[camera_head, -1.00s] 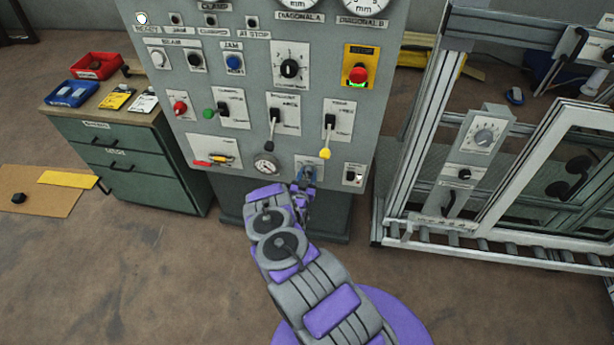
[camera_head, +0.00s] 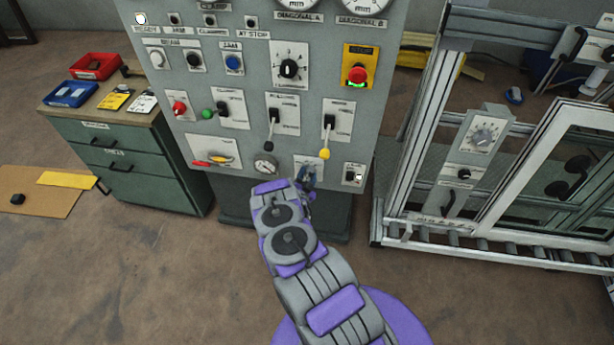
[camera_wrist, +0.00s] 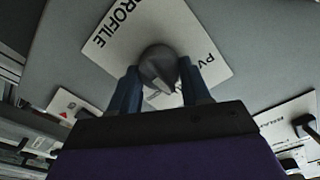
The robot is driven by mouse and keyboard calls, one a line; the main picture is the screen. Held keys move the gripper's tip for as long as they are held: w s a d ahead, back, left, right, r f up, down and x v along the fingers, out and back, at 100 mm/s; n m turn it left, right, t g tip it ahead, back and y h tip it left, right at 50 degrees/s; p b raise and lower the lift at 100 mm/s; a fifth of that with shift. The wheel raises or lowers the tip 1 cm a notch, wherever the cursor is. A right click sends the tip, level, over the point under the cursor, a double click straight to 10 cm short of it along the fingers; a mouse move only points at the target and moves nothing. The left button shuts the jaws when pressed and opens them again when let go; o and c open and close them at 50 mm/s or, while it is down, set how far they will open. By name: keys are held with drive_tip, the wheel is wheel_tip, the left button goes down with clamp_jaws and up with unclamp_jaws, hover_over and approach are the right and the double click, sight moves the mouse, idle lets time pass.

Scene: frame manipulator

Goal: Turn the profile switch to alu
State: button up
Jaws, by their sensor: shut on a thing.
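The profile switch, a dark grey round knob (camera_wrist: 158,68), sits on a white plate (camera_wrist: 213,66) in the wrist view. The plate reads PROFILE at one side and a label starting "PV" at another; the rest of the lettering is hidden. My gripper (camera_wrist: 160,88) is shut on the knob, with one blue finger on each side of it. In the head view my gripper (camera_head: 307,176) is at the lower edge of the panel, and its fingers cover most of the knob. The switch plate (camera_head: 313,162) shows just above them.
The grey control panel (camera_head: 300,120) carries other controls close by: a yellow-tipped lever (camera_head: 325,153), a black-tipped lever (camera_head: 270,140), a small gauge (camera_head: 265,166) and a rocker plate (camera_head: 354,176). A red stop button (camera_head: 357,74) is higher up. An aluminium frame (camera_head: 385,200) stands at right.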

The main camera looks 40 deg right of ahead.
drive_tip(key=o, duration=1.1)
drive_tip(key=shift+c, duration=0.2)
drive_tip(key=p+v, duration=0.2)
drive_tip(key=v, duration=1.5)
drive_tip(key=shift+a+f, duration=0.2)
drive_tip(key=shift+s, duration=0.1)
